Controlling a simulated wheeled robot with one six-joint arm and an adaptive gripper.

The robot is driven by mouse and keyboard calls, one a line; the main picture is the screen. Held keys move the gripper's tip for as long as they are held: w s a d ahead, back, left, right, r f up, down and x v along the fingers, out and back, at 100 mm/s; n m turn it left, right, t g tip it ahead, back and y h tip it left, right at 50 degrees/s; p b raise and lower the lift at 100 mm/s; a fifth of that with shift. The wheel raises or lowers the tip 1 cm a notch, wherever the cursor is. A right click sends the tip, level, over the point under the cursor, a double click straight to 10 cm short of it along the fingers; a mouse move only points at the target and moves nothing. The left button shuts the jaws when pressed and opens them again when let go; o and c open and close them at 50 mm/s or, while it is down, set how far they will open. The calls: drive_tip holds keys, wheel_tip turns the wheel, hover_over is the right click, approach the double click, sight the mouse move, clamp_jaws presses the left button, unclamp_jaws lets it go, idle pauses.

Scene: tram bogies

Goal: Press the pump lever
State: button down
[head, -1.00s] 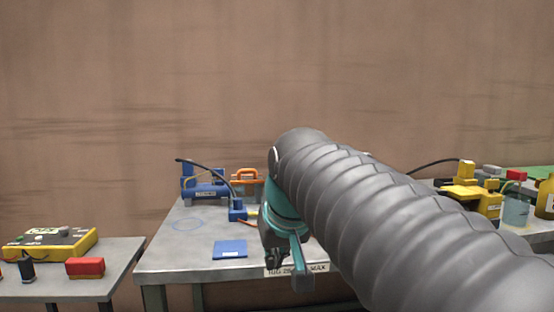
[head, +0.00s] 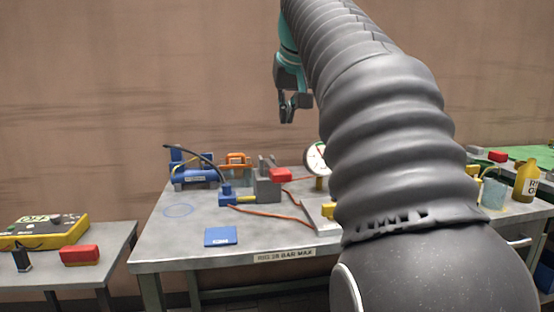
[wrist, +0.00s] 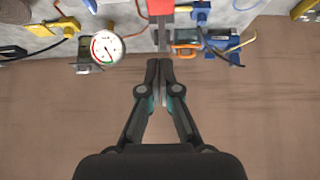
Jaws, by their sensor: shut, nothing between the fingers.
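A blue pump-like unit (head: 195,177) with a pale label stands at the back left of the table; it also shows in the wrist view (wrist: 222,43), near the top right. A black curved bar or hose (head: 190,152) arches over it; I cannot tell whether this is the pump lever. My gripper (head: 289,119) hangs well above the table, to the right of the blue unit and touching nothing. In the wrist view, my gripper (wrist: 160,65) is shut and empty, with its fingertips together.
A grey block with a red top (head: 281,175) and an orange-handled item (head: 236,160) stand near the blue unit. A dial gauge (head: 316,158) stands right of them. A blue pad (head: 221,236) lies near the front. A yellow box (head: 42,232) is on the left table. My arm hides the right part.

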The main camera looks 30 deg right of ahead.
drive_tip(key=b, duration=0.2)
hover_over(280, 169)
drive_tip(key=s, duration=0.2)
drive_tip(key=f, duration=0.8)
drive_tip(key=shift+w+a+f, duration=0.15)
drive_tip(key=shift+w+a, duration=0.05)
drive_tip(key=shift+a, duration=0.1)
drive_tip(key=f, duration=0.3)
drive_tip(key=shift+s+a, duration=0.1)
drive_tip(key=shift+s, duration=0.2)
drive_tip(key=shift+f+b, duration=0.3)
drive_tip(key=shift+f, duration=0.1)
